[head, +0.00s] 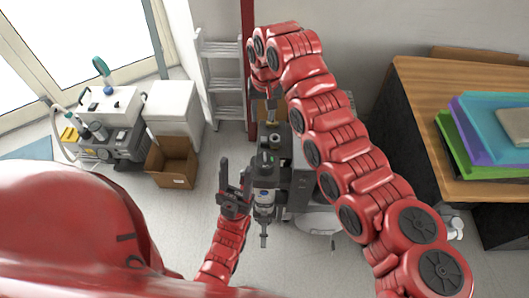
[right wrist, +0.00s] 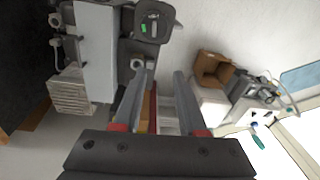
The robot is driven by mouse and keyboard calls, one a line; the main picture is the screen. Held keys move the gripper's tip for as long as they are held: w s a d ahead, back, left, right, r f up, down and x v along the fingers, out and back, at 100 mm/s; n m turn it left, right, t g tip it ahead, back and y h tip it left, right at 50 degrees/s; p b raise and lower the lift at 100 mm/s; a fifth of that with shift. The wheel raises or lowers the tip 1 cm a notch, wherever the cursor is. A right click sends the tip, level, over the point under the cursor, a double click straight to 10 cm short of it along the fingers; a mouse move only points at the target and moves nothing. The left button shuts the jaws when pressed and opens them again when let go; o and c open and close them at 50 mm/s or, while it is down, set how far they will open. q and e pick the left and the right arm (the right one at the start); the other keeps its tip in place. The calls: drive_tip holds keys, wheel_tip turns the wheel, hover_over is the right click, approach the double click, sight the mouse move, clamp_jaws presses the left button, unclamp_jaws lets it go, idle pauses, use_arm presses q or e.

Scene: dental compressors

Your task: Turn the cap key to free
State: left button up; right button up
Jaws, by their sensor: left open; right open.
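A grey dental compressor unit (head: 299,185) stands in the middle of the head view, partly hidden behind my right arm. A dark top part with a green mark (right wrist: 152,24) and a round grey fitting (right wrist: 138,64) show in the right wrist view. I cannot tell for certain which part is the cap key. My right gripper (head: 268,102) is open over the back of the unit; its spread fingers also show in the right wrist view (right wrist: 163,78), with nothing between them. My left gripper (head: 236,180) is open and empty, left of the white-bodied filter (head: 264,196) at the unit's front.
A cardboard box (head: 172,163), a white cabinet (head: 172,108) and another machine (head: 110,125) stand at the left. A ladder (head: 222,75) leans at the back. A wooden table (head: 425,90) with coloured trays (head: 490,125) is at the right. Floor is clear left of the unit.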

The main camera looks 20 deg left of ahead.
drive_tip(key=s+d, duration=0.1)
hover_over(265, 155)
wheel_tip(265, 155, down, 7)
drive_tip(key=shift+g+h, duration=0.3)
drive_tip(key=shift+h, duration=0.1)
wheel_tip(265, 155, down, 8)
drive_tip(key=shift+r+p, duration=0.1)
drive_tip(key=shift+p, duration=0.8)
drive_tip(key=shift+f, duration=0.85)
clamp_jaws()
